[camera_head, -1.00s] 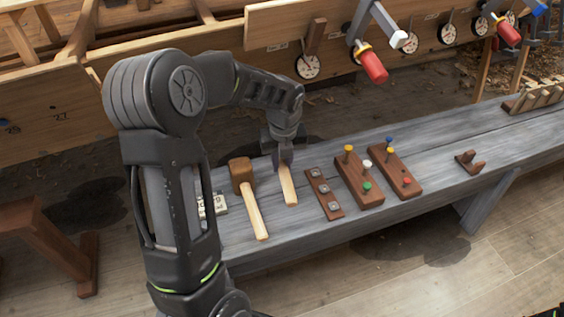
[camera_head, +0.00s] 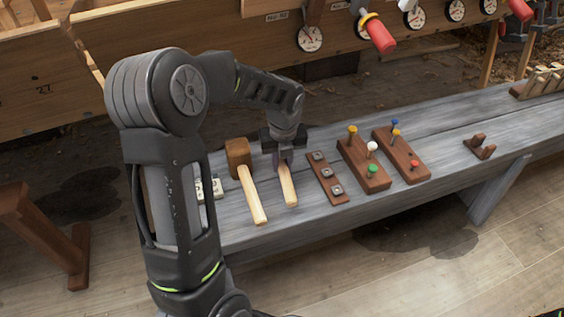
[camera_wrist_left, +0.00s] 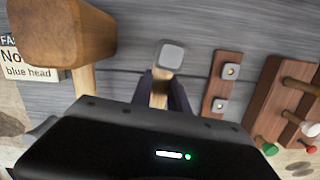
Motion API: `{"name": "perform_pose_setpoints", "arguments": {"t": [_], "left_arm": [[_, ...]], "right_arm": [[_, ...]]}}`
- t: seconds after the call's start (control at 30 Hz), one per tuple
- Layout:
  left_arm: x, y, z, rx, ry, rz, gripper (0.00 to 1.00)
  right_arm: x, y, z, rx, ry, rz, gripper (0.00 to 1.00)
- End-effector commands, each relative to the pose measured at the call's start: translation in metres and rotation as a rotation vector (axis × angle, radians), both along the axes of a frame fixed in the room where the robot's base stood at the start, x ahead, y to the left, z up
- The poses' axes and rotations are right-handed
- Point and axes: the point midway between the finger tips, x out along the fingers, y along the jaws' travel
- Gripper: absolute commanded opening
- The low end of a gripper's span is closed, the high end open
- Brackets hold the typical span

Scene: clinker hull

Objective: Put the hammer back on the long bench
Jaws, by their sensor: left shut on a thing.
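The hammer has a pale wooden handle (camera_head: 287,184) and a grey metal head (camera_wrist_left: 171,56). My left gripper (camera_head: 285,156) is shut on its handle near the head, with the fingers on both sides of the handle in the left wrist view (camera_wrist_left: 160,92). The hammer is over the grey long bench (camera_head: 440,155), between a wooden mallet and a dark strip. I cannot tell whether it touches the bench top. The gripper hides the hammer's head in the head view. My right gripper is not in view.
The mallet (camera_head: 238,154) lies close on the left, beside a white label card (camera_head: 207,189). Close on the right are the dark strip with metal squares (camera_head: 327,178) and two peg boards (camera_head: 364,165) (camera_head: 401,152). A small brown cradle (camera_head: 479,147) stands farther right, with clear bench around it.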

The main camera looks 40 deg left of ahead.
Motion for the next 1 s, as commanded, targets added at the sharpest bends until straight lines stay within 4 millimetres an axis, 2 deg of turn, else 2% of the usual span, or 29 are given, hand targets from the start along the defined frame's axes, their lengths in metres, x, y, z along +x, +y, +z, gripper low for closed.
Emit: {"name": "perform_pose_setpoints", "arguments": {"t": [0.63,0.67,0.93,1.0], "left_arm": [[0.0008,0.0003,-0.0059,0.002,-0.003,0.000,0.00],[0.0009,0.0003,-0.0055,0.002,-0.003,0.000,0.22],[0.0004,0.0001,-0.0060,0.001,-0.001,0.000,0.44],[0.0003,0.0001,-0.0061,0.001,-0.001,0.000,0.46]], "right_arm": [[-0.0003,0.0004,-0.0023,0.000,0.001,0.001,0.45],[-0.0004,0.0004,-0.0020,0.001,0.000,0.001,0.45],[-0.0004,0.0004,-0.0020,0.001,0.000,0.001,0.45],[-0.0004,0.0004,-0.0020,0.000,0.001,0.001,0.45]]}}
